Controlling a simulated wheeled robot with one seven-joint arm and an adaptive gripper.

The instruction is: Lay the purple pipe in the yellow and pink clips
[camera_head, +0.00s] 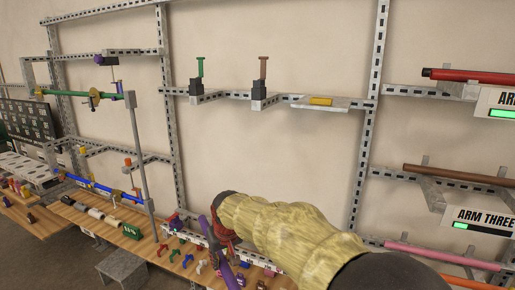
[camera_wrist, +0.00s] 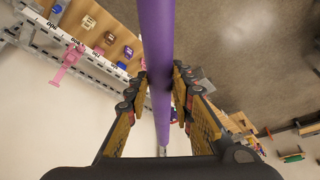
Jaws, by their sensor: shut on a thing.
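The purple pipe (camera_head: 226,266) is held off the bench at a slant, in the lower middle of the head view. It runs lengthwise through the wrist view (camera_wrist: 155,35). My gripper (camera_wrist: 158,92) has its fingers on both sides of the pipe and is shut on it. In the head view, my sleeved arm hides part of my gripper (camera_head: 226,232). A pink clip (camera_wrist: 66,66) stands out from a slotted rail at the left of the wrist view, apart from the pipe. I cannot make out a yellow clip for sure in either view.
Small coloured clips (camera_head: 187,261) and blocks lie on the wooden bench (camera_head: 120,232) below. A rail (camera_head: 225,94) on the wall carries a green clip (camera_head: 200,67), a brown clip (camera_head: 263,68) and a yellow cylinder (camera_head: 321,101). Racks with pipes (camera_head: 470,77) stand at right.

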